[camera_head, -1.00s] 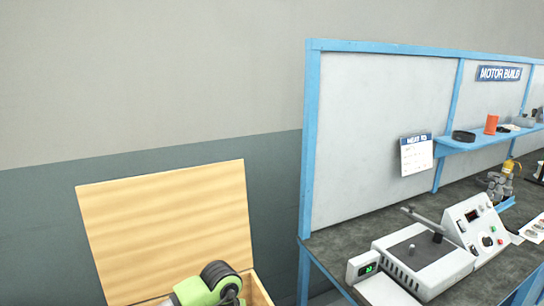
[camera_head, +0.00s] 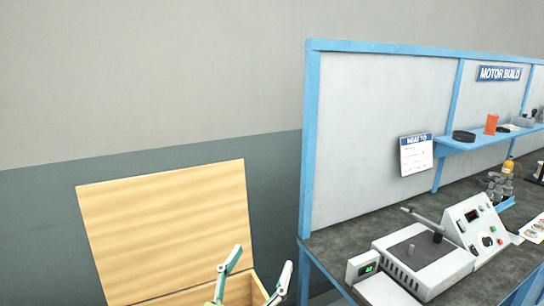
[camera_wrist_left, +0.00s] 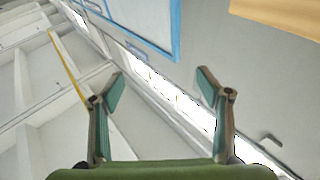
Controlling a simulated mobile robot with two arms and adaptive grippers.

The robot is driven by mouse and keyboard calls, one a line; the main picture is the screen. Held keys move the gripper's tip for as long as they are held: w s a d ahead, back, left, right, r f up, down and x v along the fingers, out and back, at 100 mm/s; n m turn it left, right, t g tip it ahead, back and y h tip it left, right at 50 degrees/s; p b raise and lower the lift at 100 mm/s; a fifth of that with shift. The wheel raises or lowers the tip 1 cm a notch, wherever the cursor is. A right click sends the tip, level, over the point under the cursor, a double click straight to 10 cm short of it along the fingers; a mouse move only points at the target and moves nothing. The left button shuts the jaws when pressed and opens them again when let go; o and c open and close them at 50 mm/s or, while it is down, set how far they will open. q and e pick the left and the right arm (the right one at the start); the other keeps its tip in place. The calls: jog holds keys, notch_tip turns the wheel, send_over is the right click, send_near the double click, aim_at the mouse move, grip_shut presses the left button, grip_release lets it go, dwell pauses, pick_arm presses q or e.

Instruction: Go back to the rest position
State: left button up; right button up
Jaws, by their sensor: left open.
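My left gripper (camera_head: 256,276) shows at the bottom of the head view, in front of the open wooden box, with its fingers pointing up and spread apart. In the left wrist view the same gripper (camera_wrist_left: 160,82) is open, with nothing between its two green-padded fingers. My right gripper is not in view.
A wooden box with its lid (camera_head: 170,228) raised stands at the lower left. To the right is a blue-framed workbench (camera_head: 345,240) with a white machine (camera_head: 425,262), a control box (camera_head: 476,228) and a shelf (camera_head: 485,140). The wall area above the box is clear.

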pick_arm(q)
jog(key=s+a+f+n+g+y, duration=0.3)
jog(key=a+f+y, duration=0.2)
jog(key=a+f, duration=0.35)
jog(key=s+a+f+n+g+y, duration=0.3)
jog(key=a+f+g+y, duration=0.15)
jog(key=a+f, duration=0.4)
jog(key=s+f+m+g, duration=0.1)
jog(key=s+f+g, duration=0.3)
jog(key=s+f, duration=0.55)
jog(key=s+f+m+g, duration=0.2)
jog(key=s+f+g, duration=0.35)
jog(key=s, duration=0.75)
notch_tip(320, 180, down, 33)
jog(key=s+a+b, duration=0.1)
jog(key=s+b, duration=0.1)
jog(key=b, duration=0.4)
jog(key=s+a+f+g+b, duration=0.1)
jog(key=s+a+f+b, duration=0.2)
jog(key=s+f, duration=1.3)
notch_tip(320, 180, down, 2)
jog(key=shift+s+f+g+b, duration=0.1)
jog(key=shift+s+g+b, duration=0.2)
jog(key=shift+b, duration=0.2)
